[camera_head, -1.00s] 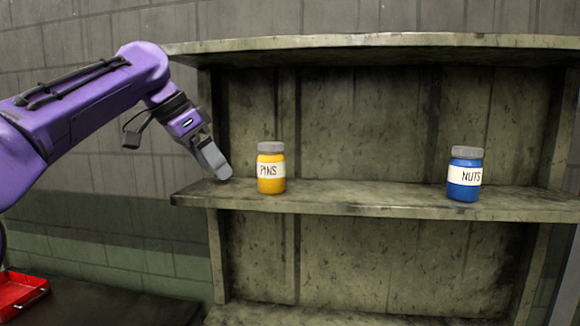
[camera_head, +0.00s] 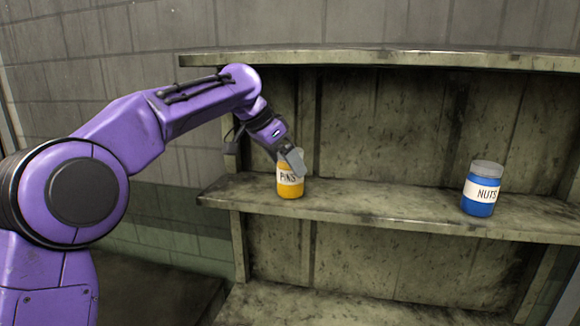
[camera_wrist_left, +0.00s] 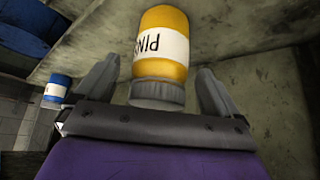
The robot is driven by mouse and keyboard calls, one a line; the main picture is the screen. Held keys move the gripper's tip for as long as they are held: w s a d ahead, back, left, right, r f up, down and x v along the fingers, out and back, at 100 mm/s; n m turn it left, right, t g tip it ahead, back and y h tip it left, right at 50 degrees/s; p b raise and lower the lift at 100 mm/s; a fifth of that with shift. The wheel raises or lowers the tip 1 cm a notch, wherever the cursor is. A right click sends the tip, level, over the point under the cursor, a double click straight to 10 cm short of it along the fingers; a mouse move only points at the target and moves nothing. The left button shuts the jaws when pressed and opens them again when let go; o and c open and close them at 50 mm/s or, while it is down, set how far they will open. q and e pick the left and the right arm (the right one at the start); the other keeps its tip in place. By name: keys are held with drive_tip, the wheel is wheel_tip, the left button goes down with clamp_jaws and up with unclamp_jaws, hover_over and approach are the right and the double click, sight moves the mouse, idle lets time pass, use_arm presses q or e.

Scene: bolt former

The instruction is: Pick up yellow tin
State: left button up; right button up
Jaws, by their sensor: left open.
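The yellow tin (camera_head: 290,187), with a white label reading PINS, stands upright on the middle shelf near its left end. The fingers are open, with a gap on each side of the lid. My right gripper is not in view.
A blue tin (camera_head: 481,190) labelled NUTS stands further right on the same shelf (camera_head: 390,204). An upper shelf board (camera_head: 400,59) runs above. The shelf between the two tins is clear. A brick wall (camera_head: 90,110) is at the left.

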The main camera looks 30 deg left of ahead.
use_arm(q)
drive_tip(key=shift+x, duration=1.55)
drive_tip(key=shift+a+r, duration=0.1)
drive_tip(key=c, duration=1.1)
drive_tip(key=shift+c, duration=0.5)
drive_tip(key=shift+r, duration=0.1)
